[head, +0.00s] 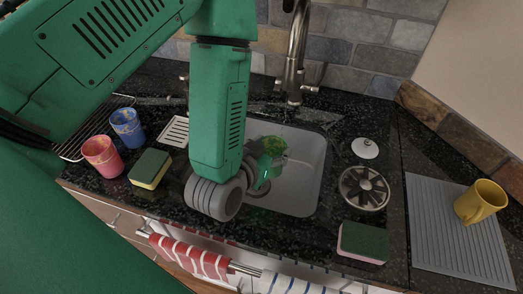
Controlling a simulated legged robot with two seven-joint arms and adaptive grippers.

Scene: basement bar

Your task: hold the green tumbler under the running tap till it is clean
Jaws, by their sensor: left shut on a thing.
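The green tumbler (273,146), with yellowish smears, is partly hidden by my left arm. It is over the left part of the white sink basin (301,172). My left gripper (265,165), mostly hidden behind its own grey wrist, is shut on the tumbler. The metal tap (297,52) rises behind the basin, its spout end to the right of and behind the tumbler in the picture. I cannot make out a water stream. My right gripper is not in view.
Pink (102,154) and blue (127,126) smeared cups and a sponge (150,168) stand left of the sink. Right are a drain strainer (364,188), a white knobbed lid (365,148), another sponge (363,242) and a yellow mug (481,201) on a grey mat (445,240). Towels (190,256) hang in front.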

